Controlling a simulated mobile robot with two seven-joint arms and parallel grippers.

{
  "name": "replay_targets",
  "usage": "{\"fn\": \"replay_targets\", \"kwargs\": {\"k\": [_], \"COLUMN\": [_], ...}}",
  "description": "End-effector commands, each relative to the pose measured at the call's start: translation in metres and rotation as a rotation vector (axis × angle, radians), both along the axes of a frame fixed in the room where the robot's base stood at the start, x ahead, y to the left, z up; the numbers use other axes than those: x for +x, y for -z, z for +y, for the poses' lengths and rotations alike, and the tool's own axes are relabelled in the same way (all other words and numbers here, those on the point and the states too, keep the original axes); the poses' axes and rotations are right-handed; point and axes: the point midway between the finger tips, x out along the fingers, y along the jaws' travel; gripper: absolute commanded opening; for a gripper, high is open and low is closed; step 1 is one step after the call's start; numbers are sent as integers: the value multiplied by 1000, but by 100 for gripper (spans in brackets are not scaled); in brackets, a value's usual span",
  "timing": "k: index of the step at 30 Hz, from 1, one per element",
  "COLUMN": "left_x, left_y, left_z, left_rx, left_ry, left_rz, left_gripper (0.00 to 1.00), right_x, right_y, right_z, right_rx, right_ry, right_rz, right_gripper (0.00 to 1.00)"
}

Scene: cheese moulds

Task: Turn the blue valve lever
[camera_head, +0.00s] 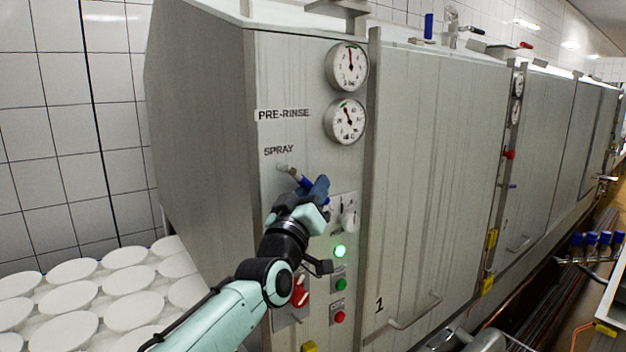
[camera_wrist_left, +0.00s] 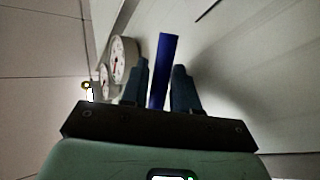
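The blue valve lever (camera_head: 304,181) is on a small metal valve on the grey machine's front panel, just below the SPRAY label. My left gripper (camera_head: 318,190) is at this valve and hides part of the lever in the head view. In the left wrist view the lever (camera_wrist_left: 165,65) is a long blue bar between the two dark fingers of my left gripper (camera_wrist_left: 161,82). A gap shows on each side of the bar, so the fingers are open around it. My right gripper is not in view.
Two round gauges (camera_head: 347,68) sit above the lever. A white knob (camera_head: 348,222), a lit green lamp (camera_head: 340,251) and a red switch (camera_head: 300,291) are close below. Round white moulds (camera_head: 70,297) lie at the lower left. A door handle (camera_head: 415,312) sticks out at right.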

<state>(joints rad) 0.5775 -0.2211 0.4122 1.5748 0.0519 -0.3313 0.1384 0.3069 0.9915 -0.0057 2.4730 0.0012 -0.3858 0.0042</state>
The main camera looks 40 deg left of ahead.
Motion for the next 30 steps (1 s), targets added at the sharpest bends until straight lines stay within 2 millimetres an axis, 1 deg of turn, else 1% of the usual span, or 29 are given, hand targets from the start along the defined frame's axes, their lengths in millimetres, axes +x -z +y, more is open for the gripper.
{"fn": "replay_targets", "kwargs": {"k": [3,9,10,11,12,13,17,23,26,30], "left_x": [3,3,3,3,3,3,3,1,1,1], "left_y": [0,1,1,1,1,1,1,0,-3,-4], "left_z": [1,1,1,1,1,1,1,1,1,1], "left_rx": [0,0,0,0,0,0,0,-21,-22,-23], "left_ry": [0,-1,-1,-1,-1,-1,0,1,0,0], "left_rz": [0,2,2,2,2,2,0,-72,-82,-79], "left_gripper": [29,29,26,16,3,0,0,0,0,0], "right_x": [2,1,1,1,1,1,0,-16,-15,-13], "right_y": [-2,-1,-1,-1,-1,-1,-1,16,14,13], "right_z": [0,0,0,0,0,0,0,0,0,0], "right_rx": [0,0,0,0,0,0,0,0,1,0], "right_ry": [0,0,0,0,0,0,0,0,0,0], "right_rz": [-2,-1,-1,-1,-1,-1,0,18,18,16], "right_gripper": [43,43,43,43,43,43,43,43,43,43]}}
